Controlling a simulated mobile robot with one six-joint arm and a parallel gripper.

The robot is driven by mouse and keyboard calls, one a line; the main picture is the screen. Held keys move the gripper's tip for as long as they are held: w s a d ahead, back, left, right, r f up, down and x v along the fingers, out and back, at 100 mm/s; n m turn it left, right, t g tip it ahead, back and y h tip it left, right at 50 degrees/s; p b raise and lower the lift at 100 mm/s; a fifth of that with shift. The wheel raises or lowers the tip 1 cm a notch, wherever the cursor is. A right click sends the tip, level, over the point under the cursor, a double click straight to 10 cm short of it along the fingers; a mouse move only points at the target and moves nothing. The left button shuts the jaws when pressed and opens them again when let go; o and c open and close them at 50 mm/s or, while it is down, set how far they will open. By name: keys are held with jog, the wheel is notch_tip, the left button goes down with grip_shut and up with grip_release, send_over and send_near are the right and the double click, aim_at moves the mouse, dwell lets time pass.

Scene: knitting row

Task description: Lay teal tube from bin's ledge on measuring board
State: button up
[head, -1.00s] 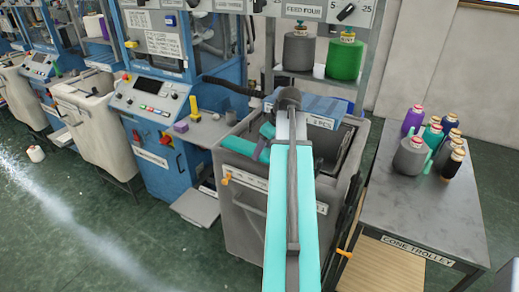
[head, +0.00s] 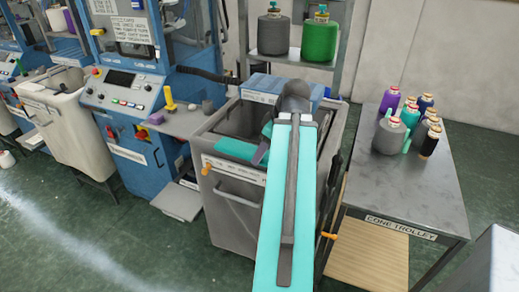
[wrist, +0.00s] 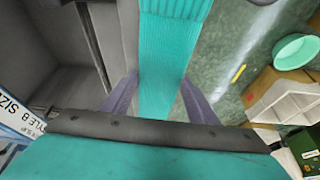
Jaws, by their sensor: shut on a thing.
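The teal tube (head: 235,148) is a ribbed knit piece. In the head view it lies at the front left rim of the grey bin (head: 235,192), partly hidden by my arm. In the wrist view the tube (wrist: 168,60) runs up from between the two grey-purple fingers of my gripper (wrist: 152,98). The gripper is shut on it. In the head view one finger shows beside my arm at the bin's front, and the rest of the gripper is hidden. I cannot make out a measuring board in either view.
A cone trolley (head: 440,190) with several yarn cones (head: 392,134) stands right of the bin. A blue knitting machine (head: 125,85) stands to the left. A blue box (head: 262,88) sits at the bin's back. The green floor is clear at front left.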

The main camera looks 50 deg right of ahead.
aim_at(220, 143)
dwell(0.7)
jog(key=w+a+r+m+p, duration=0.1)
jog(key=w+a+r+p, duration=0.1)
jog(key=w+a, duration=0.8)
jog(key=w+a+r+p, duration=0.2)
jog(key=w+a, duration=0.6)
jog(key=w, duration=0.3)
jog(key=w+a+r, duration=0.1)
jog(key=w+a, duration=0.2)
jog(key=a, duration=0.5)
jog(key=w+a+r+p, duration=0.1)
jog(key=w+a, duration=0.3)
jog(key=a, duration=0.4)
jog(key=w+a+r+m+p, duration=0.1)
jog(key=w+a+r, duration=0.1)
jog(key=a, duration=0.5)
jog(key=shift+w+a+r+h, duration=0.4)
jog(key=shift+w, duration=0.25)
jog(key=shift+s, duration=0.1)
